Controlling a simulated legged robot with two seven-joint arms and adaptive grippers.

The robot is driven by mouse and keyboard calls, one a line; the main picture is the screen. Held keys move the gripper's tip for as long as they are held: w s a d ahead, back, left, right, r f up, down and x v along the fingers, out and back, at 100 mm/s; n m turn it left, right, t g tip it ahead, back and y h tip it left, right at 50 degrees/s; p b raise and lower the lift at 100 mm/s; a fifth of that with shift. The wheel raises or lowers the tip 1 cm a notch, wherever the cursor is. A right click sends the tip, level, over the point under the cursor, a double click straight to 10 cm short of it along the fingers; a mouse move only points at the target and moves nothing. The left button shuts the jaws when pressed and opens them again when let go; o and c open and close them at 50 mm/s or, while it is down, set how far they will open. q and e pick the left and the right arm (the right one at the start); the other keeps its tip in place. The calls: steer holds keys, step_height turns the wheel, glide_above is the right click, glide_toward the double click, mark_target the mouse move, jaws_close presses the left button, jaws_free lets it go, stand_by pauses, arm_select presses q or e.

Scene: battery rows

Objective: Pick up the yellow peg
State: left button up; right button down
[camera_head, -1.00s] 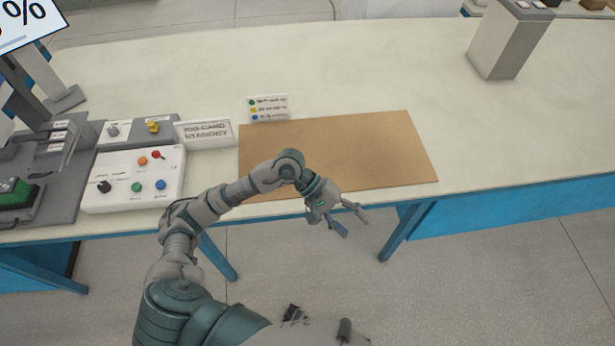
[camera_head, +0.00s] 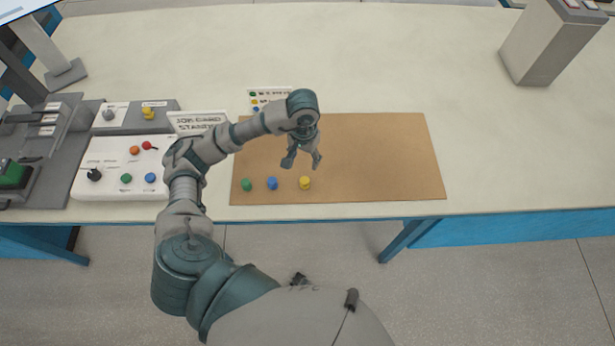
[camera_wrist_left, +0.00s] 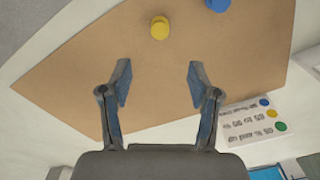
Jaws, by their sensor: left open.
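The yellow peg (camera_head: 305,183) stands near the front edge of the brown mat (camera_head: 390,160), right of a blue peg (camera_head: 272,183) and a green peg (camera_head: 247,185). My left gripper (camera_head: 301,164) is open and empty above the mat, a little behind the yellow peg in the head view. In the left wrist view the yellow peg (camera_wrist_left: 160,27) lies beyond the open fingertips (camera_wrist_left: 160,82), about midway between them and apart from them. The blue peg (camera_wrist_left: 217,4) is cut by the top edge there. My right gripper is not in view.
A small sign with coloured dots (camera_head: 268,97) stands behind the mat, partly hidden by my arm. A white button panel (camera_head: 125,168) and grey equipment (camera_head: 50,150) are at the left. A grey box (camera_head: 548,45) stands far right. The mat's right half is clear.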

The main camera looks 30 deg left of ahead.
arm_select(q)
glide_above(304, 180)
step_height(304, 180, down, 9)
steer(key=shift+w+d+r, duration=0.1)
steer(key=shift+d+r, duration=0.05)
steer(key=shift+f, duration=0.55)
step_height(304, 180, down, 5)
steer(key=shift+r+p, duration=0.2)
steer(key=shift+p, duration=0.2)
steer(key=c, duration=1.1)
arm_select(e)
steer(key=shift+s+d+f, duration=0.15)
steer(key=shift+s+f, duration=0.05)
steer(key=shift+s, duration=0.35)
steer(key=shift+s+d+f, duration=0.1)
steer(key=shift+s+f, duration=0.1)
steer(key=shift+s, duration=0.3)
